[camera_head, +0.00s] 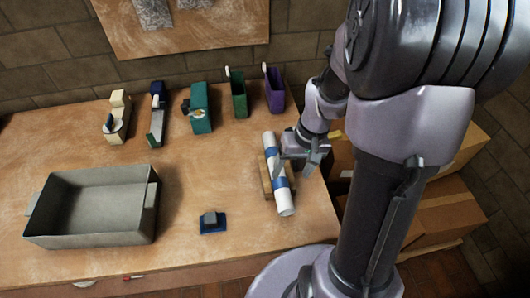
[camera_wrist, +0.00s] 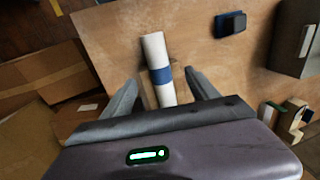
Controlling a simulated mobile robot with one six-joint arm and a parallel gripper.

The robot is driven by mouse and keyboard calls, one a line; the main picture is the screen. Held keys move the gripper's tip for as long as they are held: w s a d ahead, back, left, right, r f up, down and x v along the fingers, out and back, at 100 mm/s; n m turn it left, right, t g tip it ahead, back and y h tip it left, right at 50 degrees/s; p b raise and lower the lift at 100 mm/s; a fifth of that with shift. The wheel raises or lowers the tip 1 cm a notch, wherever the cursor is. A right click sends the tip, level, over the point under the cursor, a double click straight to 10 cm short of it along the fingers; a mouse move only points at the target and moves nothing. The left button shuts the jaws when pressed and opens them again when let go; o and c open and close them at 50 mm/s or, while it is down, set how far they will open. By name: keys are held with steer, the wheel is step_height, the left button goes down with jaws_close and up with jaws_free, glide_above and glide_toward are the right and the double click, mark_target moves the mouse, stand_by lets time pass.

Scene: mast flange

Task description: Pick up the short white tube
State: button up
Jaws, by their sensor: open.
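The white tube (camera_head: 284,200) lies near the right end of the wooden table, resting across a small wooden block (camera_head: 266,178). It has blue bands around it. In the wrist view the tube (camera_wrist: 154,50) runs up and down in the picture, its lower part reaching between the fingers. My gripper (camera_head: 305,158) is beside the tube at its right in the head view. In the wrist view my gripper (camera_wrist: 158,85) is open, with one finger on each side of the tube and a gap to each. The tube's lower end is hidden behind the gripper body.
A grey tray (camera_head: 95,238) stands at the table's left. A small dark blue object (camera_head: 211,222) lies left of the tube. A green holder (camera_head: 238,98), a purple holder (camera_head: 274,92) and several tools line the back. Cardboard boxes (camera_head: 448,208) stand right of the table.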

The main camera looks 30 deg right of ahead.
mark_target(285, 191)
steer(key=f+b, duration=0.1)
steer(key=f, duration=0.2)
steer(key=a+f+b, duration=0.1)
steer(key=f, duration=0.1)
steer(key=shift+w+a+f, duration=0.1)
steer(key=shift+w+f, duration=0.1)
steer(key=shift+f, duration=0.2)
steer(key=f+b, duration=0.1)
steer(key=f, duration=0.1)
steer(key=f+b, duration=0.2)
steer(key=f, duration=0.1)
steer(key=shift+a+f, duration=0.2)
steer(key=shift+f, duration=0.1)
steer(key=shift+r, duration=0.2)
steer(key=shift+c, duration=0.4)
jaws_close()
